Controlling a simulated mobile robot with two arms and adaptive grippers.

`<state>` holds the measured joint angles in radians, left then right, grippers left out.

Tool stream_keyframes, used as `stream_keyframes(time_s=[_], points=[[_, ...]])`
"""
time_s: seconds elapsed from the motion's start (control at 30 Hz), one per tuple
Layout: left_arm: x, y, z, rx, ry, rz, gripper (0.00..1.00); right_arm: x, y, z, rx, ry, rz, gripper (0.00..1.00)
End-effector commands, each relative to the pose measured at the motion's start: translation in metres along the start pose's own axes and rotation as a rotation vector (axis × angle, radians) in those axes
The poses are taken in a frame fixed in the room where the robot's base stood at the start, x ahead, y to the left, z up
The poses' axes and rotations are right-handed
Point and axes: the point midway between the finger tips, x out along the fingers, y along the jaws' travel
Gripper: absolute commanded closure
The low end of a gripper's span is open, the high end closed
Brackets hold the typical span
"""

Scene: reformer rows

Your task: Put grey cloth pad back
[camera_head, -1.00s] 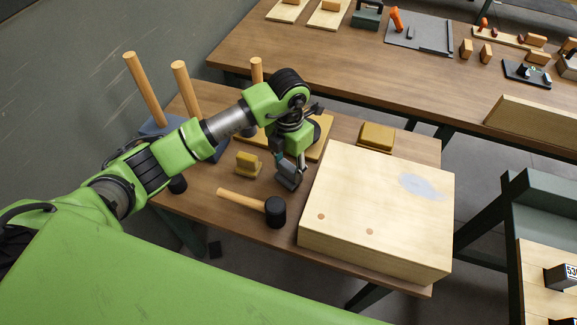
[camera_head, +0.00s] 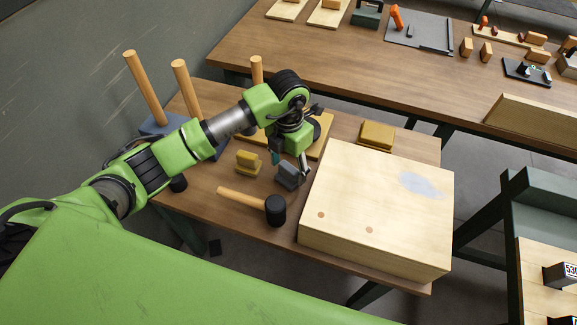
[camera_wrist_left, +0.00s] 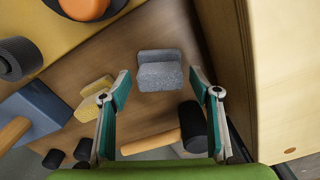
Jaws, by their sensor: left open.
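The grey cloth pad (camera_head: 289,176) is a small stepped grey block resting on the wooden table, just left of the large pale wooden box. My left gripper (camera_head: 291,160) hangs directly over it, pointing down, partly hidden by its own wrist. In the left wrist view the pad (camera_wrist_left: 160,73) lies between and beyond the two fingertips of the open left gripper (camera_wrist_left: 160,86), with a visible gap on each side. Nothing is held. My right gripper is not in view.
The pale wooden box (camera_head: 375,205) stands close on the right. A black-headed mallet (camera_head: 275,210) lies in front, a yellow block (camera_head: 247,162) to the left. Another yellow block (camera_head: 376,136) is behind the box. Upright wooden handles (camera_head: 145,88) stand at the back left.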

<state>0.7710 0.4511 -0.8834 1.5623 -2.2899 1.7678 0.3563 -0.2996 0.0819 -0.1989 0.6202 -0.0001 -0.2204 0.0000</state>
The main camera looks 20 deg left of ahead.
Motion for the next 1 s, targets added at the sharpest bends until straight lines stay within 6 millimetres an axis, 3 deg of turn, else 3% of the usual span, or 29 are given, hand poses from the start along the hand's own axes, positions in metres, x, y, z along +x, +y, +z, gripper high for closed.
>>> stream_keyframes(time_s=[0.5,0.7,1.0], points=[[-0.1,0.001,0.001,0.001,-0.006,0.003,0.43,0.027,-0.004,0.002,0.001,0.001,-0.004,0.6],[-0.114,0.0,0.0,0.001,-0.003,0.002,0.43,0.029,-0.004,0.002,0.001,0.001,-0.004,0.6],[-0.116,0.0,0.0,0.0,-0.002,0.001,0.43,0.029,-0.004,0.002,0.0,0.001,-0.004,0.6]])
